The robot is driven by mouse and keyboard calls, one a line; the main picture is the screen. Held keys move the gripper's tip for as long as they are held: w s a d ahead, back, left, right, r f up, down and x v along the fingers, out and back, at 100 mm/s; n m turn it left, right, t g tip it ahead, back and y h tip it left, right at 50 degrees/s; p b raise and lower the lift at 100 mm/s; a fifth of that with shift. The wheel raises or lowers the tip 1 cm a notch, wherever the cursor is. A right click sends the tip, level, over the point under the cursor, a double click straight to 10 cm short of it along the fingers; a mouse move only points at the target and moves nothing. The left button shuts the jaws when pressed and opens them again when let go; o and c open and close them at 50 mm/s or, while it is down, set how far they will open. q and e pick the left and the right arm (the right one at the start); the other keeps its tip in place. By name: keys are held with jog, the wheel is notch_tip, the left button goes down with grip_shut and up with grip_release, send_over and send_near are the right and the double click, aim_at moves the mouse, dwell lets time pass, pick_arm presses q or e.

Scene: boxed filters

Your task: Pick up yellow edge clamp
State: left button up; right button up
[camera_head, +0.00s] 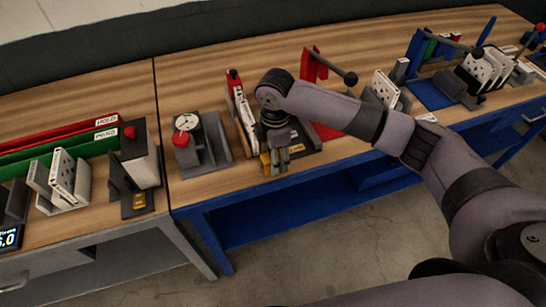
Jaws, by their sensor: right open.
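My right gripper (281,160) points down at the front edge of the middle bench. Its fingers are open. A small yellow piece (265,161), which looks like the yellow edge clamp, shows just left of the fingers. The gripper and wrist hide part of it, and I cannot tell whether the fingers touch it. It sits at the front of a dark fixture (308,146), beside a tilted white and red plate (241,108). My left gripper is not in view.
A grey fixture with a red knob (182,139) stands to the left. A red bracket (314,66) with a black-knobbed lever rises behind my forearm. White slotted plates (384,88) stand to the right. The bench's front edge is close to the gripper.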

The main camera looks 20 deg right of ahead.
jog(key=shift+f, duration=0.15)
grip_shut()
dwell(0.6)
